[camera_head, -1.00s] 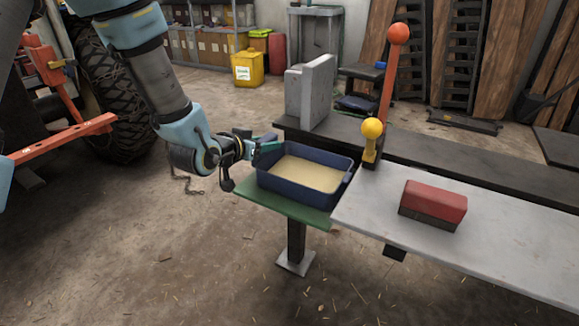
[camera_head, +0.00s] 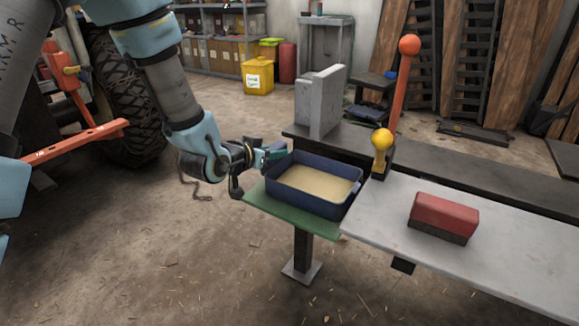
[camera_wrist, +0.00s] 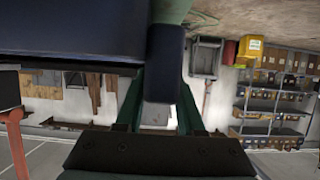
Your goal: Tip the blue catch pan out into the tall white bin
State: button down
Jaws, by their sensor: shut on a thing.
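The blue catch pan (camera_head: 302,201) sits on a small green shelf at the left end of the bench, looking about level. It holds a pale tan layer (camera_head: 318,184), like sawdust. My gripper (camera_head: 274,155) is at the pan's left end, shut on its dark blue handle. In the wrist view the handle (camera_wrist: 164,62) is between the fingers of my gripper (camera_wrist: 160,112), and the pan's dark side (camera_wrist: 70,32) fills the upper left. I cannot make out a tall white bin in either view.
The green shelf (camera_head: 290,219) stands on one post. To its right are a grey bench top (camera_head: 500,235), a red block (camera_head: 444,215), a yellow knob (camera_head: 382,139) and an orange-topped lever (camera_head: 400,95). A yellow bin (camera_head: 258,76) stands at the back. Floor at front left is clear.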

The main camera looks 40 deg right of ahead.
notch_tip(320, 180, up, 10)
jog(key=shift+r+p, duration=0.1)
jog(key=shift+p, duration=0.55)
jog(key=c, duration=1)
grip_release()
grip_shut()
